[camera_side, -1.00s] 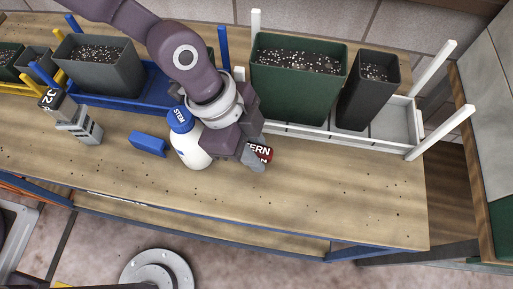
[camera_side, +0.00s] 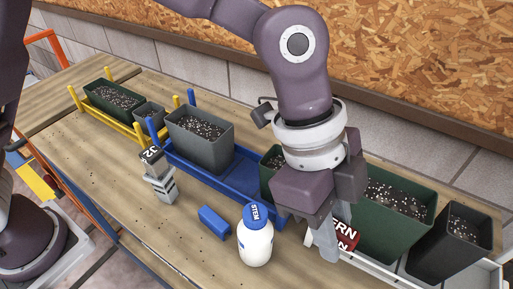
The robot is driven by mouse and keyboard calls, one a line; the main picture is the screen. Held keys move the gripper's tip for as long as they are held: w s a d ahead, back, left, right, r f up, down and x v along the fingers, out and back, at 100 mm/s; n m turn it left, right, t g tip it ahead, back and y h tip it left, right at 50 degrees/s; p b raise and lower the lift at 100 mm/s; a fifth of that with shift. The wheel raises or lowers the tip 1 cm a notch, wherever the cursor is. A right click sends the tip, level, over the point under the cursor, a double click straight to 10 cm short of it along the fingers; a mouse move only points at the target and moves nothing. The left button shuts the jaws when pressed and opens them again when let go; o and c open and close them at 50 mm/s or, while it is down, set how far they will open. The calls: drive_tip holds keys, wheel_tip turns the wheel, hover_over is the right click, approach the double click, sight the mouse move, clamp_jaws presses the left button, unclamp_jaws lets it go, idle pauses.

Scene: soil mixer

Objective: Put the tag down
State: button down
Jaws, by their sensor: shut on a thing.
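My gripper (camera_side: 326,246) points down, shut on a red tag (camera_side: 346,236) with white lettering, of which only the end "RN" shows. The fingers hide the rest of the tag. The gripper and tag are in front of the large green pot of soil (camera_side: 398,215), to the right of the white bottle (camera_side: 256,246) with a blue cap marked "STEM". I cannot tell whether the tag touches anything beneath it.
A blue block (camera_side: 213,222) and a grey holder with a "32" plate (camera_side: 160,182) stand on the wooden table (camera_side: 110,185). Blue (camera_side: 190,169), yellow (camera_side: 122,128) and white (camera_side: 385,274) trays hold soil pots. A dark pot (camera_side: 447,246) is at right.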

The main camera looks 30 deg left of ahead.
wheel_tip(320, 180, up, 14)
drive_tip(key=w+a+n+t+y, duration=0.1)
drive_tip(key=w+a+n+t, duration=0.2)
drive_tip(key=w+a+n, duration=0.95)
drive_tip(key=w+a+n+t+y, duration=0.1)
drive_tip(key=w+a+n+y, duration=0.15)
drive_tip(key=w+a, duration=0.75)
drive_tip(key=w+a+n+t+y, duration=0.1)
drive_tip(key=w+a+n, duration=0.4)
drive_tip(key=a, duration=0.8)
drive_tip(key=shift+m, duration=0.4)
drive_tip(key=f, duration=2.8)
drive_tip(key=shift+w+a+f, duration=0.15)
drive_tip(key=shift+w+a, duration=0.1)
drive_tip(key=shift+f, duration=0.1)
drive_tip(key=c, duration=1.5)
unclamp_jaws()
drive_tip(key=shift+o, duration=1.2)
